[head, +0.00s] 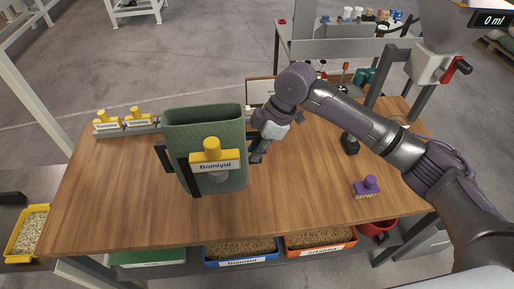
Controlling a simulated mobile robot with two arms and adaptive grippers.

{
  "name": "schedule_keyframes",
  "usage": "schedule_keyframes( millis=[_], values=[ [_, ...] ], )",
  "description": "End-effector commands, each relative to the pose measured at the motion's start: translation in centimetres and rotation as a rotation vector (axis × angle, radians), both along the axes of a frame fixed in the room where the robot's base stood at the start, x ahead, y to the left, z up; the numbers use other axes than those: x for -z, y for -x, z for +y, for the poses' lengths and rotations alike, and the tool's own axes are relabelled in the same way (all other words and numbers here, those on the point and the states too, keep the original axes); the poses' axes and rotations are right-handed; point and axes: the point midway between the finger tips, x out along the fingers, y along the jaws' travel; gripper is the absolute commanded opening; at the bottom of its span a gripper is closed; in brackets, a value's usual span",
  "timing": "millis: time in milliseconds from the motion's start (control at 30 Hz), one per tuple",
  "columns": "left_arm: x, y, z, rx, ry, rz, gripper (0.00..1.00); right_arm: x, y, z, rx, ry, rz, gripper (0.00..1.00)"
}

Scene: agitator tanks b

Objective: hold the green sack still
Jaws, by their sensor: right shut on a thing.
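The green sack (234,130) stands upright with its mouth open at the top, above the left-middle part of the wooden table. My right gripper (258,152) comes in from the right and is shut on the sack at its right side; its fingertips are partly hidden. A yellow-handled piece with a white label "Bomiyul" (213,166) shows in front of the sack's near face; I cannot tell whether it touches the sack. Dark upright parts show at the sack's left side. My left gripper is not in view.
The wooden table (110,205) is clear around the sack. A rack (130,130) with two yellow-handled pieces stands at the back left. A purple-handled brush (368,187) lies at the right. Blue (212,262) and orange (318,250) bins sit below the front edge.

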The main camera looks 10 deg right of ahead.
Motion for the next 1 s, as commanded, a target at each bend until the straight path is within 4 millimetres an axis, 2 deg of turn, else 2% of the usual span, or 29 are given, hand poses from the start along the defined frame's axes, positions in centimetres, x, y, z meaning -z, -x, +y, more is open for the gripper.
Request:
schedule_keyframes(
  millis=[1000],
  values=[
    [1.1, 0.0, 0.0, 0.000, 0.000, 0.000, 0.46, 3.0, 0.0, 0.0, -0.001, -0.002, 0.000, 0.00]
  ],
)
